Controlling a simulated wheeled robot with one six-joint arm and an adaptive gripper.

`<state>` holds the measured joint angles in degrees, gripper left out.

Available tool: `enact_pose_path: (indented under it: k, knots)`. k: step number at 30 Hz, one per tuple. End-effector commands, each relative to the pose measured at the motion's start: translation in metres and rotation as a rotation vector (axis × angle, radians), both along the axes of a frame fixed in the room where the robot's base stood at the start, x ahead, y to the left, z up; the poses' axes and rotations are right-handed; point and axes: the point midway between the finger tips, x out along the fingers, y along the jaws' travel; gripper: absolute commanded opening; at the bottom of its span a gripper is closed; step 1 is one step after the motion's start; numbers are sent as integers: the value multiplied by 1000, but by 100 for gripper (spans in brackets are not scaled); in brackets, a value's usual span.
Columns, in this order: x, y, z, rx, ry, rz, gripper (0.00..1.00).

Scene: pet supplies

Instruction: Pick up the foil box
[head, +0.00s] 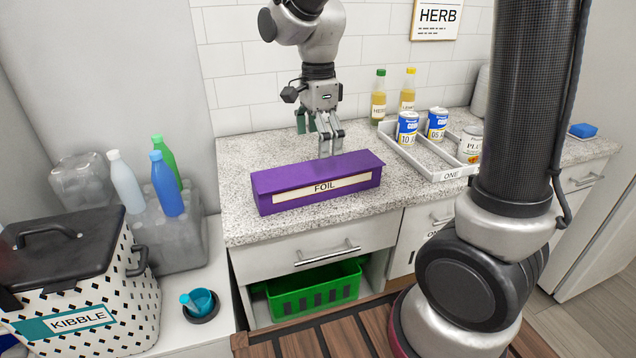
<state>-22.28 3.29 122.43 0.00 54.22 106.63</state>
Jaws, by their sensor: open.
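The foil box (290,180) is a long purple box with a cream label reading FOIL on its front. It lies on the speckled grey countertop (240,228), near the front edge, slightly angled. My gripper (318,145) points down from above, at the back of the box near its middle. Its fingers are apart and hold nothing. The fingertips appear close to the box's top rear edge; I cannot tell whether they touch it.
A white tray (405,150) labelled ONE holds several cans to the right. Two bottles (378,98) stand behind it. A kibble bin (75,285) and several bottles (166,185) are at left. A green basket (315,290) sits below the counter. The counter left of the box is clear.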

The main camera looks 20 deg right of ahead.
Motion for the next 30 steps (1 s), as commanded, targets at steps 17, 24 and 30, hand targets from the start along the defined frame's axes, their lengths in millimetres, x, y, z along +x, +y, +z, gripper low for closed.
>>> enact_pose_path:
  k: [17, 24, 30]
  knots:
    - [-1, -4, -72, -1, 3, -25, 100]
    - [-1, -4, -78, 0, 0, -24, 100]
    - [-1, -4, -78, 0, 1, -24, 74]
